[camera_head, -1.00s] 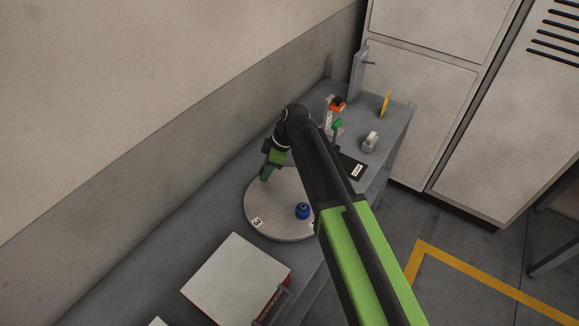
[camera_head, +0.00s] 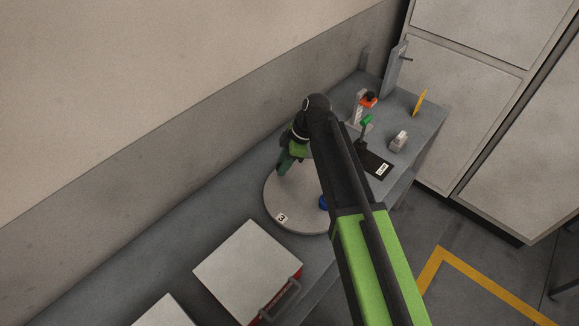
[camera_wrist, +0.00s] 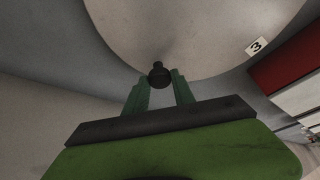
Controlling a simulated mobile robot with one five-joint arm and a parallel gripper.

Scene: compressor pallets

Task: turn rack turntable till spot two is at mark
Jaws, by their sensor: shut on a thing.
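The turntable (camera_head: 290,222) is a pale round disc on the grey bench, with a "3" label (camera_head: 282,217) on its near left rim. The label also shows at the right in the wrist view (camera_wrist: 257,46). A blue object (camera_head: 323,203) stands on the disc, partly hidden by my arm. My gripper (camera_head: 284,168) reaches down at the disc's left edge. In the wrist view my gripper (camera_wrist: 160,80) has its green fingers on either side of a dark round knob (camera_wrist: 158,75) at the disc's rim, shut on it. Spot two is not visible.
Beyond the disc are a black plate with a white label (camera_head: 382,169), an orange-topped stand (camera_head: 367,100), a small pale block (camera_head: 398,140) and a yellow piece (camera_head: 419,103). A pale-topped red box (camera_head: 247,262) sits nearer. The wall runs along the left.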

